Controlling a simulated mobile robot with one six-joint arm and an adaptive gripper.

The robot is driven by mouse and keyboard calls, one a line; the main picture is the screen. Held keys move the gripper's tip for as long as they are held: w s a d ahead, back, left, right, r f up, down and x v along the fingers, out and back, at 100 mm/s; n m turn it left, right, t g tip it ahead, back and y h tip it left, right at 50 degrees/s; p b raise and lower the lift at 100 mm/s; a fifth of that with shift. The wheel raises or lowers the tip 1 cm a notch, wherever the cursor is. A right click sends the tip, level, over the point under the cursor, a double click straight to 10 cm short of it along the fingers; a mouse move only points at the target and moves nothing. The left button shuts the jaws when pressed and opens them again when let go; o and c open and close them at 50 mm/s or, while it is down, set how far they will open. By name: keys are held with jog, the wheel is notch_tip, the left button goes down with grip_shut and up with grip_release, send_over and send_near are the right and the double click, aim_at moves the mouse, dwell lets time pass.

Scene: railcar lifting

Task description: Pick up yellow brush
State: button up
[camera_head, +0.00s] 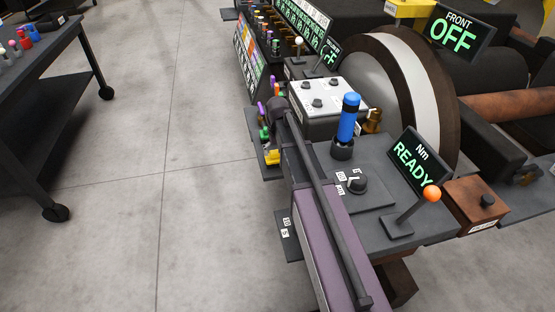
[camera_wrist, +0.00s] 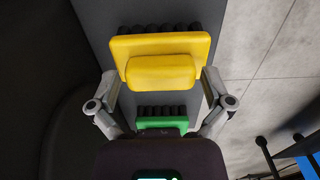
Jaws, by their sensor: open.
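In the wrist view, the yellow brush (camera_wrist: 160,72) fills the top middle, with a wide back, a raised block grip and dark bristles along its far edge. My gripper (camera_wrist: 160,78) is open, one finger on each side of the yellow grip. The fingertips lie close to the lower corners of the wide back; I cannot tell whether they touch it. A green brush (camera_wrist: 162,122) with dark bristles shows below the yellow one, between the fingers. In the head view, the yellow brush (camera_head: 272,157) is small, at the left edge of the workbench beside my arm.
More coloured items, green and purple among them, stand near the yellow brush in the head view. A control bench with a blue-handled tool (camera_head: 348,118), an orange-knobbed lever (camera_head: 431,194) and a READY display (camera_head: 412,158) lies right. A dark cart (camera_head: 50,85) stands left; the floor between is clear.

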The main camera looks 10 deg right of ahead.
aim_at(277, 151)
jog(key=c, duration=1)
jog(key=shift+o, duration=0.2)
jog(key=shift+r, duration=0.15)
notch_tip(277, 151, up, 4)
jog(key=p, duration=0.4)
jog(key=shift+f, duration=0.2)
jog(key=s+r+p, duration=0.1)
jog(key=s, duration=1.5)
jog(key=shift+a, duration=0.15)
jog(key=o, duration=0.7)
jog(key=shift+c, duration=0.2)
jog(key=c, duration=0.4)
jog(key=shift+c, duration=0.2)
